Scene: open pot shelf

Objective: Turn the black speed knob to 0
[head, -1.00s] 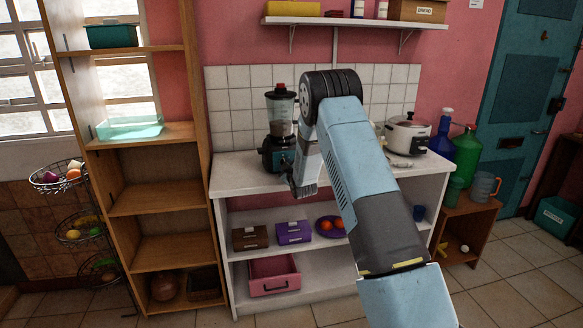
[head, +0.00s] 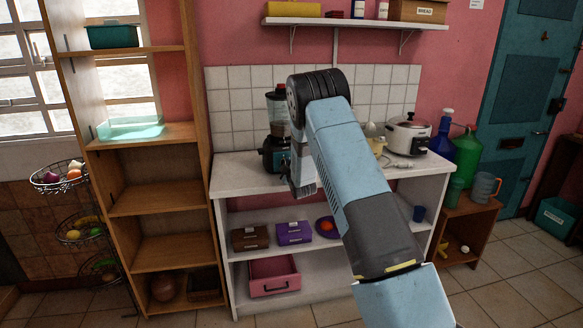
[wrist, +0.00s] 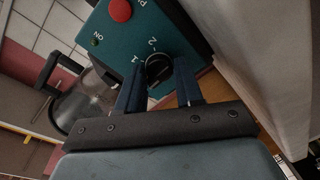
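The black speed knob (wrist: 157,68) is on the teal front of the blender base in the wrist view, with the marks 1 and 2 beside it. My gripper (wrist: 160,76) has its two dark blue fingers on either side of the knob, close against it, and looks shut on it. The fingers hide part of the knob's edge; the 0 mark and exact pointer direction are not clear. In the head view the blender (head: 276,152) stands on the counter, and my gripper (head: 291,178) is at its front, mostly hidden by my arm.
A red button (wrist: 120,10) and a green light (wrist: 95,42) are on the same panel. A rice cooker (head: 407,134) stands at the counter's right end. The counter top (head: 235,175) left of the blender is clear. A wooden shelf (head: 150,200) stands further left.

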